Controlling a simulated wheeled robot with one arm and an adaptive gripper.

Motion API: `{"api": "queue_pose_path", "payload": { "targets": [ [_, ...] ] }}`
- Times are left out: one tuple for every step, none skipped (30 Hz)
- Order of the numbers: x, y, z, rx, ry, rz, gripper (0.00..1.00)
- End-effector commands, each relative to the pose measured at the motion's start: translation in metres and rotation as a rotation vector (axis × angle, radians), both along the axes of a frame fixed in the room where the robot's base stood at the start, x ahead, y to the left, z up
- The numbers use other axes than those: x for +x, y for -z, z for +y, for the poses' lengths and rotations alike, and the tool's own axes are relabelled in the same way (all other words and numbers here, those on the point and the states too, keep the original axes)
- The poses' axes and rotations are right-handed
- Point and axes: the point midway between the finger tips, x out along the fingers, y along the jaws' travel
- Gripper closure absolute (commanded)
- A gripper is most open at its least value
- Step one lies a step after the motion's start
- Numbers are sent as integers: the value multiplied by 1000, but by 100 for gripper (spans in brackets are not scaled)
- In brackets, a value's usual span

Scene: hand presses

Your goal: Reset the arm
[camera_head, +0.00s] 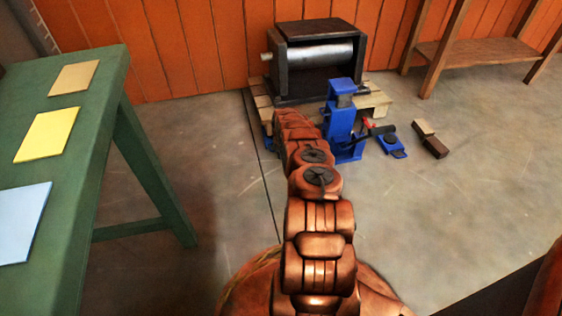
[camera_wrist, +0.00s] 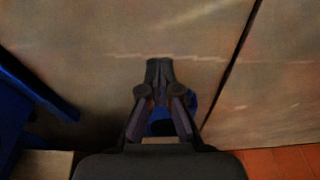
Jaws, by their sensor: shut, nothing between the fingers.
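My copper-coloured arm reaches forward from the bottom of the head view toward a blue hand press (camera_head: 341,120). The arm's far end is beside the press's left side, and my gripper itself cannot be made out there. In the wrist view my gripper (camera_wrist: 160,66) is shut, its dark fingertips together over the grey floor, and empty. A blue part (camera_wrist: 162,127) shows through the gap behind the fingertips; I cannot tell what it belongs to. Another blue part (camera_wrist: 30,88) stands at the left edge of the wrist view, apart from the fingers.
A dark roller press (camera_head: 318,58) stands on a wooden pallet (camera_head: 378,103) by the orange wall. A small blue piece (camera_head: 392,146) and wooden blocks (camera_head: 431,143) lie right of the press. A green table (camera_head: 95,75) with coloured sheets is at left. A wooden rack (camera_head: 480,50) stands back right.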

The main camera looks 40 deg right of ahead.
Motion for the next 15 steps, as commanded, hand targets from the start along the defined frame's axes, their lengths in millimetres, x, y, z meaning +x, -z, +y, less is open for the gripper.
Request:
{"api": "queue_pose_path", "payload": {
  "targets": [
    [-2, -8, 2, 0, -1, 0, 100],
    [-4, -8, 4, 1, -1, 2, 100],
    [-7, -9, 6, 3, -1, 4, 100],
    [-9, -9, 7, 4, -1, 5, 100],
    [-11, -10, 8, 4, -1, 5, 100],
    [-12, -10, 9, 2, -1, 3, 100],
    [-12, -10, 9, 0, -1, 1, 100],
    [-13, -10, 10, 1, 0, 1, 100],
    [-13, -9, 10, 0, 0, 0, 100],
    [-13, -8, 10, 1, 0, -1, 100],
    [-13, -7, 10, 1, 0, -1, 100],
    [-13, -7, 10, 1, 0, -1, 100],
    [-13, -7, 10, 1, 0, -1, 100],
    [-13, -7, 10, 1, -1, 0, 100],
    [-13, -7, 10, 1, -1, 0, 100]
  ]
}}
